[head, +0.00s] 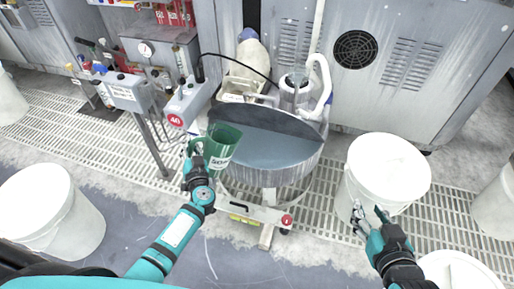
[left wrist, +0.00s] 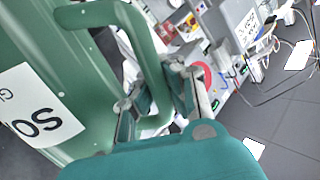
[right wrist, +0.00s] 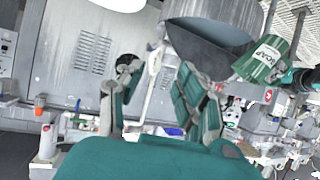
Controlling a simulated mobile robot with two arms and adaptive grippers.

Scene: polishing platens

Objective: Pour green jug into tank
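The green jug (head: 222,146), with a white label reading "SO…", is at the left front rim of the round grey tank (head: 296,178). It looks roughly upright, and its contents cannot be seen. The tank is open, with a blue-grey surface inside. My left gripper (head: 196,150) is shut on the jug's handle (left wrist: 152,60); the jug body (left wrist: 75,85) fills the left of the left wrist view. My right gripper (head: 369,216) is open and empty in front of a white bucket. The right wrist view shows the jug (right wrist: 262,60) labelled "SOAP" beside the tank (right wrist: 205,57).
White buckets stand at the right (head: 385,172) and left (head: 52,215); a lidded one (head: 460,272) is at the lower right. A control box with a red sign (head: 183,108) is close behind the jug. A machine (head: 290,95) stands at the tank's back. Floor grating surrounds the tank.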

